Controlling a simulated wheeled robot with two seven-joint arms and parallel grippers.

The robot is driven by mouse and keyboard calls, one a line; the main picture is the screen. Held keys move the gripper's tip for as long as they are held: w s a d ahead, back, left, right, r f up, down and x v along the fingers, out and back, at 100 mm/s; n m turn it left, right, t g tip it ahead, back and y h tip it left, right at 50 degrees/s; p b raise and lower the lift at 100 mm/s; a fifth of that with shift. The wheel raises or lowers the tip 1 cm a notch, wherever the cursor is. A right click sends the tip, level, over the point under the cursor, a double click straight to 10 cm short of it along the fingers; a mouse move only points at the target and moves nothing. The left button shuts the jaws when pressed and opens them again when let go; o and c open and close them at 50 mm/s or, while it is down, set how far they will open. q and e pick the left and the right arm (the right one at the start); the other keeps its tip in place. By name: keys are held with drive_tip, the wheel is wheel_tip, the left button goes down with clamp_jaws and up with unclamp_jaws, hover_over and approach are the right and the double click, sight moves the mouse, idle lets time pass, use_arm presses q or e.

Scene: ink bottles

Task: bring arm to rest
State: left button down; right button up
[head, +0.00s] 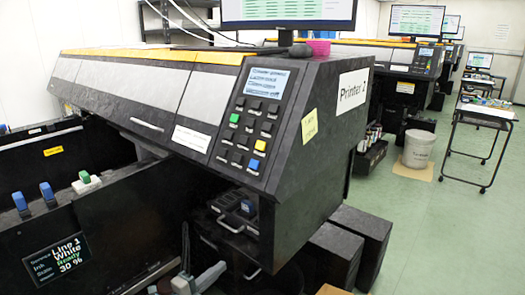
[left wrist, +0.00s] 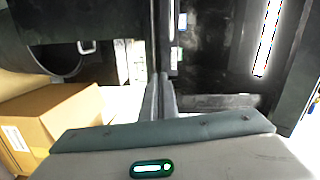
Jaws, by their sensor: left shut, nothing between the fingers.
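My left gripper (head: 207,275) shows at the bottom edge of the head view, in front of the dark lower part of the large printer (head: 230,150). Most of its arm is out of the picture. In the left wrist view the two fingers of my left gripper (left wrist: 160,85) lie together, shut with nothing between them. Dark panels stand beyond the fingertips; I cannot tell whether the fingers touch them. My right gripper is in neither view.
The printer, with its keypad and "Printer 2" label, fills the left and middle. Dark boxes (head: 345,240) stand at its right foot. A cardboard box (left wrist: 60,120) is at left in the wrist view.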

use_arm(q)
drive_tip(key=s+a+f+n+g+y+p, duration=0.2)
drive_tip(key=s+f+n+y+p, duration=0.15)
drive_tip(key=s+f+n, duration=0.6)
drive_tip(key=s+a+f+n+g+y+p, duration=0.15)
drive_tip(key=s+f+n+y, duration=0.4)
drive_tip(key=f, duration=0.75)
drive_tip(key=s+f+n+g+p, duration=0.1)
drive_tip(key=s+f, duration=0.3)
drive_tip(key=s, duration=0.5)
drive_tip(key=s+f+n+g+p, duration=0.1)
drive_tip(key=s+f+n+g, duration=0.1)
drive_tip(key=s, duration=0.8)
drive_tip(key=s+f+n+g+p, duration=0.2)
drive_tip(key=s+f+n, duration=0.1)
drive_tip(key=s+f, duration=0.4)
drive_tip(key=s, duration=0.3)
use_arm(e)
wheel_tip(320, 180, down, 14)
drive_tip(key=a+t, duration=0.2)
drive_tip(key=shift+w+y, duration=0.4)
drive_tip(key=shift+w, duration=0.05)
use_arm(q)
drive_tip(key=shift+w+a+g, duration=0.1)
drive_tip(key=shift+g, duration=0.15)
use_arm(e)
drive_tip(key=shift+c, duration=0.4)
